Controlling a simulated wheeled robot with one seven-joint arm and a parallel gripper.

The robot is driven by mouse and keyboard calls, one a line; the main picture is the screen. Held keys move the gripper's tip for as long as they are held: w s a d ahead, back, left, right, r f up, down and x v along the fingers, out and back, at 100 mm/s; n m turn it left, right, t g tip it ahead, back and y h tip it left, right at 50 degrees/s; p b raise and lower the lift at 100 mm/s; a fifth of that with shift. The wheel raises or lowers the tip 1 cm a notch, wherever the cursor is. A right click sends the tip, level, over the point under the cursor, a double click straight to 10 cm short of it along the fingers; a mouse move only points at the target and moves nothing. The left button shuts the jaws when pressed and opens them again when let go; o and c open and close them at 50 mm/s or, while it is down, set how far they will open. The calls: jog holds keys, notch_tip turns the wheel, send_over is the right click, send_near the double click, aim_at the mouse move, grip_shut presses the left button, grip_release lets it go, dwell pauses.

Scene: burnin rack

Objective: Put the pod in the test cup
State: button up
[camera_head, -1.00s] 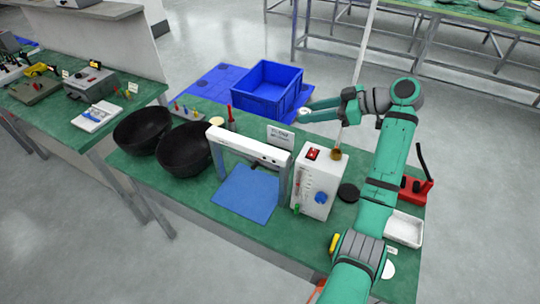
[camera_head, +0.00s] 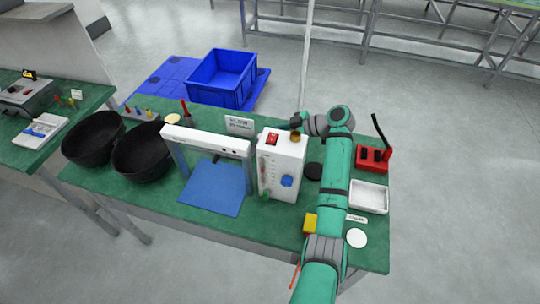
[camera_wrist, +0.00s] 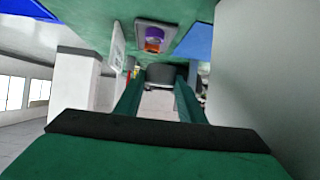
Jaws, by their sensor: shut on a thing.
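My gripper (camera_wrist: 158,92) is shut on a small dark grey, round thing (camera_wrist: 160,73) between its two teal fingers, seemingly the pod. In the head view my gripper's wrist end is just behind the white box, and the fingers and held thing are hidden. A small brass-coloured cup (camera_head: 295,136) stands on top of the white box (camera_head: 281,165), close below my wrist; it may be the test cup. In the wrist view a purple and orange part (camera_wrist: 154,38) sits on a grey plate, apart from the held thing; I cannot tell what it is.
A white frame (camera_head: 207,140) stands over a blue mat (camera_head: 211,188), left of the box. Two black bowls (camera_head: 93,139) are further left. A white tray (camera_head: 369,196) and a red lever tool (camera_head: 374,157) are at right. A blue bin (camera_head: 222,78) is behind the table.

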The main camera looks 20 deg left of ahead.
notch_tip(320, 180, down, 5)
jog(key=shift+r, duration=0.1)
jog(key=shift+f, duration=2.6)
jog(key=o, duration=1)
jog(key=shift+w, duration=0.1)
jog(key=shift+o, duration=0.2)
jog(key=shift+d+f, duration=0.1)
jog(key=shift+d, duration=0.1)
